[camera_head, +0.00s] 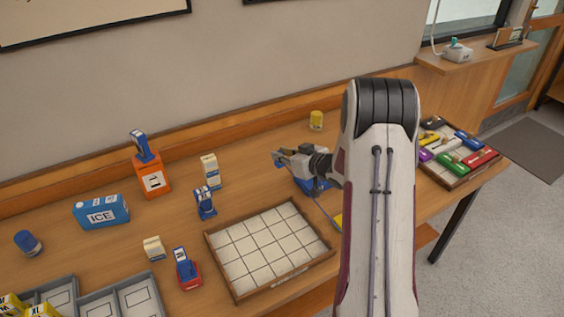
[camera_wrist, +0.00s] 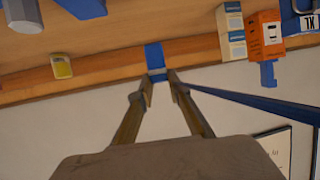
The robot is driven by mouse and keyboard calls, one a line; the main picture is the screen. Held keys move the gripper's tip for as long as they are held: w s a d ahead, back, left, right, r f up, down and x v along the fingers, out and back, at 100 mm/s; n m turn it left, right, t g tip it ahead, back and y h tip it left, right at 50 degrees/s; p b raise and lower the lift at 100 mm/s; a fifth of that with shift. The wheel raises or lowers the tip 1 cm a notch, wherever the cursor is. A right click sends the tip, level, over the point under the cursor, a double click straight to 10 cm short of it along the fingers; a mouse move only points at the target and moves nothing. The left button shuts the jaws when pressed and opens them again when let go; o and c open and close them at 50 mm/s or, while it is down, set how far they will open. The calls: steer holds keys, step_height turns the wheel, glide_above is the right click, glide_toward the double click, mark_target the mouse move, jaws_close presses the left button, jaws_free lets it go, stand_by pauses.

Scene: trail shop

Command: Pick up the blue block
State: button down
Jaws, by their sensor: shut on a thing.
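My gripper (camera_head: 277,158) is raised above the back part of the table, in front of the wall. In the wrist view its two fingers (camera_wrist: 159,80) are closed on the blue block (camera_wrist: 154,54), which shows as a narrow blue upright piece between the fingertips. In the head view only a small bit of blue shows at the fingertips, and most of the block is hidden.
A blue object (camera_head: 312,187) sits below my wrist. A tray with a white grid (camera_head: 268,247) lies in front. An orange box (camera_head: 153,178), a blue ICE box (camera_head: 101,212) and a carton (camera_head: 210,170) stand left. A yellow can (camera_head: 316,120) stands behind.

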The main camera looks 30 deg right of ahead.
steer(key=shift+r, duration=0.6)
